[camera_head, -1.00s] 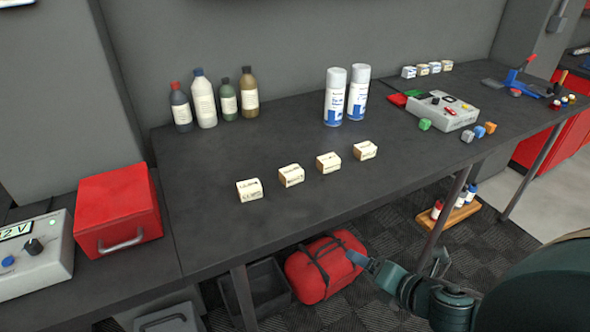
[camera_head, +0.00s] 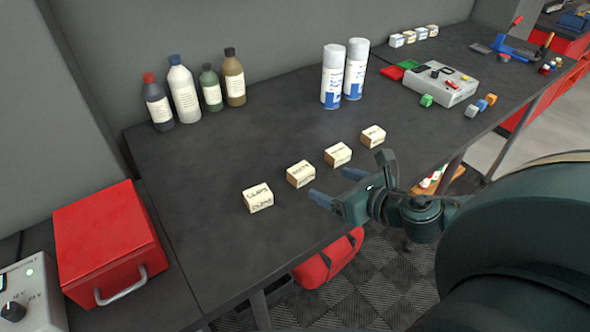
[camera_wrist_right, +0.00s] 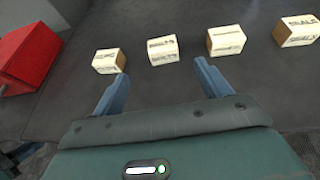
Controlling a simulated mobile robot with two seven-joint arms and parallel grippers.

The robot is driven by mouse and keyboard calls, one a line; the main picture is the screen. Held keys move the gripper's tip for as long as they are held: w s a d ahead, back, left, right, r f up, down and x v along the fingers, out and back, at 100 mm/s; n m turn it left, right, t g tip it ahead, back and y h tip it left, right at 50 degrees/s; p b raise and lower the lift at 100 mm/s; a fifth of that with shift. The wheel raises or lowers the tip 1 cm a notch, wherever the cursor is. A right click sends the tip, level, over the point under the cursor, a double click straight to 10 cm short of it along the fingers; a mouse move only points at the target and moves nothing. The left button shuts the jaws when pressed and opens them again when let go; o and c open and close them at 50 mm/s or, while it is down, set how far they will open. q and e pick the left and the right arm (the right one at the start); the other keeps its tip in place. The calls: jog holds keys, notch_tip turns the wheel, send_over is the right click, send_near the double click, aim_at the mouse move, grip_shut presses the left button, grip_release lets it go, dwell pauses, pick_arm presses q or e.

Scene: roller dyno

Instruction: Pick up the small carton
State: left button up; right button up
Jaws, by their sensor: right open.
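Several small cream cartons with dark lettering stand in a spaced row on the dark table; I cannot tell which one is meant. In the head view they are the leftmost carton (camera_head: 257,198), the second carton (camera_head: 300,174), the third carton (camera_head: 338,155) and the rightmost carton (camera_head: 372,135). My right gripper (camera_head: 334,186) is open and empty at the table's front edge, on the near side of the row. In the right wrist view, the second carton (camera_wrist_right: 162,50) lies beyond and between the open fingertips (camera_wrist_right: 161,72), apart from them.
A red box (camera_head: 105,245) stands at the left. Several bottles (camera_head: 185,95) and two spray cans (camera_head: 333,78) stand behind the row. A grey device (camera_head: 442,86) and small coloured cubes lie to the right. The table between bottles and cartons is clear.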

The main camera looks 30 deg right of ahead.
aim_at(302, 170)
jog(key=shift+w+a+f+b, duration=0.1)
jog(key=shift+w+f+b, duration=0.2)
jog(key=shift+w, duration=0.3)
jog(key=shift+x, duration=2.7)
jog(key=x, duration=0.1)
jog(key=p+x, duration=0.1)
jog(key=x, duration=0.2)
jog(key=shift+w+r, duration=0.2)
jog(key=shift+w, duration=0.15)
jog(key=shift+w+f, duration=0.3)
jog(key=shift+w, duration=0.1)
jog(key=shift+c, duration=0.5)
jog(key=c, duration=1)
